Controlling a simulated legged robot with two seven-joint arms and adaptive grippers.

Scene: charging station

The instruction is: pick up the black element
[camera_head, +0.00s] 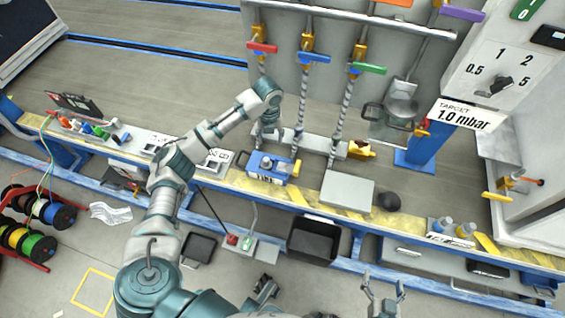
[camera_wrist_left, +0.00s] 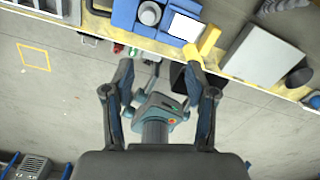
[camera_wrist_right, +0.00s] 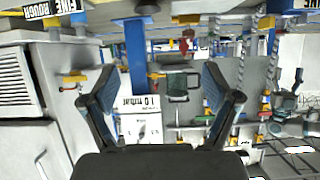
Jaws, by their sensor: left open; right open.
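A dark rounded black piece (camera_head: 389,201) lies on the yellow-edged bench, just right of a flat grey box (camera_head: 347,191). It also shows at the right edge of the left wrist view (camera_wrist_left: 299,77). I cannot tell for sure that it is the black element. My left gripper (camera_head: 268,137) is open and empty, at the bench behind the blue device (camera_head: 267,168), left of the black piece and apart from it. My right gripper (camera_head: 384,291) is open and empty at the bottom of the head view, in front of the bench. Its open fingers show in the right wrist view (camera_wrist_right: 157,72).
A black bin (camera_head: 313,240) hangs at the bench's front. Hoses with red, blue and green handles (camera_head: 369,68) rise behind. A blue post (camera_head: 427,145) and a white dial panel (camera_head: 502,75) stand right.

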